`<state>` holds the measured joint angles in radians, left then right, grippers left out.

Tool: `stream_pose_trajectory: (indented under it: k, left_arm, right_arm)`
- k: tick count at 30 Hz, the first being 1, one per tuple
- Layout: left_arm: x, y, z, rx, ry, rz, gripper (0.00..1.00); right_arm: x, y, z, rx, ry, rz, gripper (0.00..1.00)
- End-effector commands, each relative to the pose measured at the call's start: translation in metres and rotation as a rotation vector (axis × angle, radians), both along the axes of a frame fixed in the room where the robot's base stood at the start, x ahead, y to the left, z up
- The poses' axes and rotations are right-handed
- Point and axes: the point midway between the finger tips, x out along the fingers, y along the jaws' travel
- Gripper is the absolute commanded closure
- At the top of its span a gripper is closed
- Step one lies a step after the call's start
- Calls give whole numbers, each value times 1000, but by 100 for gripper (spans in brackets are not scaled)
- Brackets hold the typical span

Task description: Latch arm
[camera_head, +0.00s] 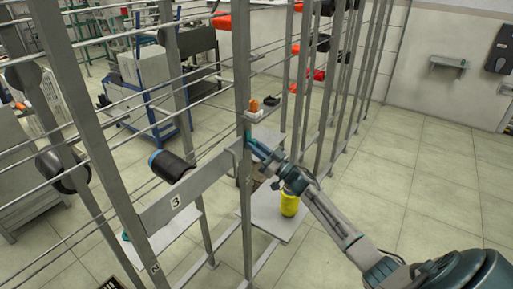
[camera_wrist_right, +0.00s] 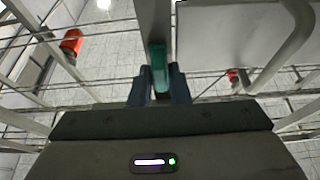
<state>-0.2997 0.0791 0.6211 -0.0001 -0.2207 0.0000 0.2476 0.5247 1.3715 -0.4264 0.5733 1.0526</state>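A grey upright bar (camera_wrist_right: 153,22) comes down from the top of the right wrist view and carries a narrow teal grip (camera_wrist_right: 159,72), which seems to be the latch arm's handle. My right gripper (camera_wrist_right: 160,88) has one finger on each side of the grip, close against it, and appears shut on it. In the head view the right gripper (camera_head: 254,144) is at the grey frame post (camera_head: 243,75), with a little teal showing at its tips. The joint between grip and frame is hidden there. My left gripper is not in view.
Metal posts and thin horizontal rods surround the right gripper. A plate marked 3 (camera_head: 185,192) and a black bobbin (camera_head: 171,166) are to its left. A yellow spool (camera_head: 289,204) stands on a shelf (camera_head: 270,222) below. Open floor (camera_head: 430,190) lies to the right.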

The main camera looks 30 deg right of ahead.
Motion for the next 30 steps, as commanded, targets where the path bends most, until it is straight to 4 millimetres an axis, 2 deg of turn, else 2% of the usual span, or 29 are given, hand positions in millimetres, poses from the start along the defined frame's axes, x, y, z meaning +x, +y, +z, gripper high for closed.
stream_pose_trajectory:
  k: [13,30]
  left_arm:
    - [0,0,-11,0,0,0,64]
    - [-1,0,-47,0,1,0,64]
  right_arm:
    - [0,0,-3,-99,-40,0,100]
    - [-2,3,-5,-568,-235,0,100]
